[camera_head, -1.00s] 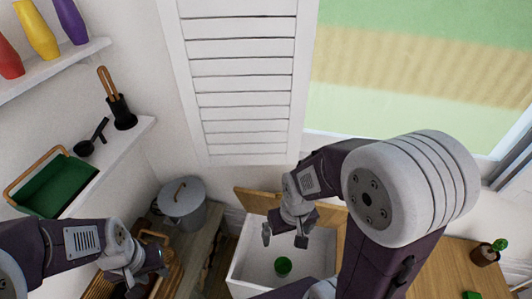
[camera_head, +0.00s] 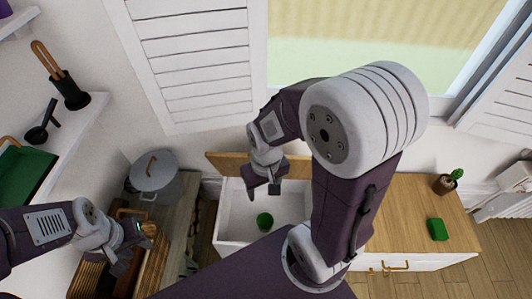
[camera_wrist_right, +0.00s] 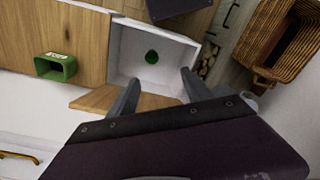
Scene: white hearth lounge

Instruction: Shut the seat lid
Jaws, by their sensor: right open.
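The seat is a white open box (camera_head: 232,225) in the middle of the head view, with its wooden lid (camera_head: 222,163) raised along the back edge. In the right wrist view the box (camera_wrist_right: 181,50) is open, with the wooden lid (camera_wrist_right: 92,98) along its near side. My right gripper (camera_head: 263,191) is open and empty above the box, just in front of the lid. My left gripper (camera_head: 147,230) is at the left, over brown baskets; its jaws are too small to read.
A lidded grey pot (camera_head: 153,175) stands to the left. A shelf with dark utensils (camera_head: 69,91) is on the left wall. My right arm hides part of the box.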

